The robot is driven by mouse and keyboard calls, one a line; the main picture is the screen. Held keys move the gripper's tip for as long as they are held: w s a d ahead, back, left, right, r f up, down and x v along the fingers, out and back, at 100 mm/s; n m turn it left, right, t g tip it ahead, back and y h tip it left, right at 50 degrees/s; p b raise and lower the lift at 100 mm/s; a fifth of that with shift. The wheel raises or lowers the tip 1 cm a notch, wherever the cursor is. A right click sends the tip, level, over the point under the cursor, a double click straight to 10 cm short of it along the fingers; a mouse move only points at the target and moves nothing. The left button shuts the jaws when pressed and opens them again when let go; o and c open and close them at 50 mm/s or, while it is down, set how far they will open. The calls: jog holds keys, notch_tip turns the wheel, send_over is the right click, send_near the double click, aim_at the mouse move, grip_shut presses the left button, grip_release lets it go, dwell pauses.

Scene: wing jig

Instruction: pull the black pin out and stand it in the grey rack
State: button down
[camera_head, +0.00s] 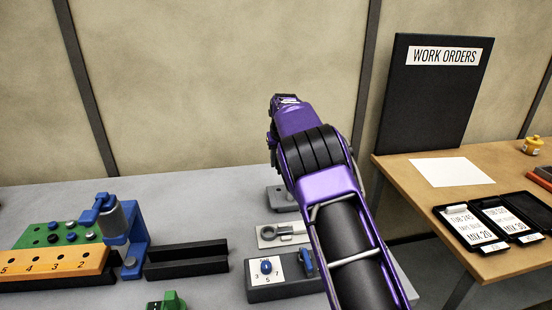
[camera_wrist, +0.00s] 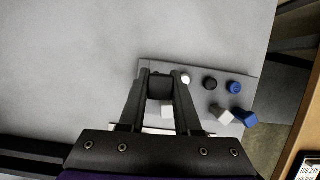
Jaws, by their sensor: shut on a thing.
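My gripper (camera_wrist: 161,82) is shut on a dark piece, which I take to be the black pin (camera_wrist: 160,88), between its two fingertips in the wrist view. It is over the left part of a grey block (camera_wrist: 198,97) that looks like the rack. I cannot tell whether the pin's lower end is in the block or clear of it. In the head view my purple arm hides the gripper and the pin; part of a grey block (camera_head: 275,199) shows beside the arm.
The block bears a white top (camera_wrist: 185,79), a black one (camera_wrist: 210,84) and a blue one (camera_wrist: 234,88), with a white peg (camera_wrist: 222,114) and a blue peg (camera_wrist: 246,119) nearer. A blue clamp (camera_head: 126,235) stands left. The grey table is bare beyond the block.

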aim_at(279, 173)
notch_tip(279, 173, down, 5)
jog(key=shift+r+b, duration=0.15)
jog(key=shift+b, duration=0.2)
jog(key=shift+f+b, duration=0.3)
jog(key=shift+f, duration=0.3)
jog(key=shift+r+p, duration=0.1)
jog(key=shift+p, duration=0.3)
jog(key=shift+f, duration=0.25)
jog(key=shift+f+b, duration=0.65)
jog(key=shift+f, duration=0.6)
jog(key=c, duration=0.5)
grip_release()
jog(key=shift+r, duration=0.15)
